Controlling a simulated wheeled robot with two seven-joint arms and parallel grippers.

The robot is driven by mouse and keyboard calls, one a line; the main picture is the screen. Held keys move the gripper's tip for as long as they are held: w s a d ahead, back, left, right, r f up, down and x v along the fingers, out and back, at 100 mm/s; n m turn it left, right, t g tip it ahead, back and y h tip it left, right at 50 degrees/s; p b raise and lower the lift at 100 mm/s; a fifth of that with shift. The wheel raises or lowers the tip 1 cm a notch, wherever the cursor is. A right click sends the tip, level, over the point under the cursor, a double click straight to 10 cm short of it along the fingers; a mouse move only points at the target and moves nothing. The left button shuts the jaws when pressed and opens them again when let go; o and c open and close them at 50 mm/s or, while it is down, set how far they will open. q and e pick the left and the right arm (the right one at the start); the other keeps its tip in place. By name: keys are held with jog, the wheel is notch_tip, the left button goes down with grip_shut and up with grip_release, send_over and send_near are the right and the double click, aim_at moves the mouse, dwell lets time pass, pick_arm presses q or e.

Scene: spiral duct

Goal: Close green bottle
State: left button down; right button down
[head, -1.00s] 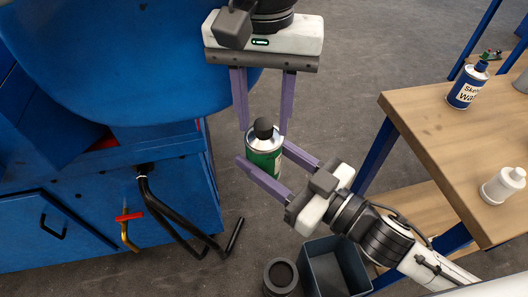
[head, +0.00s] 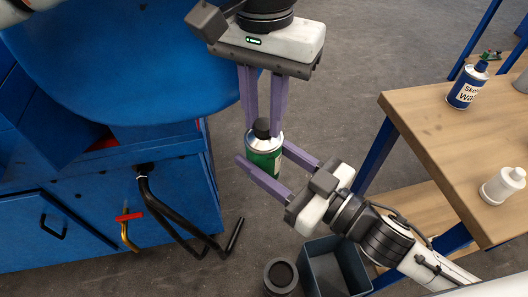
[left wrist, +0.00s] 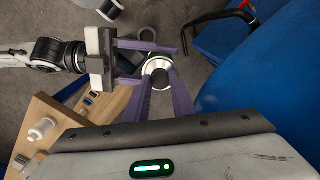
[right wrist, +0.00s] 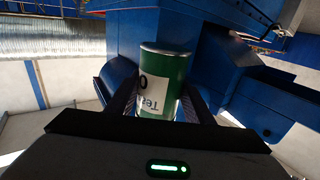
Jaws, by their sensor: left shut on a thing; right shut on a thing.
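The green bottle (head: 263,163) has a silver top and is held upright in the air in the head view. Its black cap (head: 262,129) sits on top. My right gripper (head: 265,152) is shut around the bottle's body from the lower right. My left gripper (head: 264,123) comes from above, shut on the black cap, which also shows in the left wrist view (left wrist: 160,79). In the right wrist view the bottle (right wrist: 163,80) stands between the fingers with a white label, and the cap is out of sight. I cannot tell how tightly the cap is seated.
A wooden table (head: 440,125) at the right carries a blue and white bottle (head: 467,86) and a white bottle (head: 502,186). A large blue machine (head: 110,200) fills the left. A dark bin (head: 335,270) stands on the floor below. Grey floor lies open behind the grippers.

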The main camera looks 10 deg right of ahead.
pick_arm(q)
jog(key=c, duration=1.5)
grip_release()
jog(key=shift+r, duration=2.25)
jog(key=o, duration=0.6)
jog(key=shift+c, duration=0.2)
jog(key=shift+r, duration=0.1)
notch_tip(320, 180, up, 12)
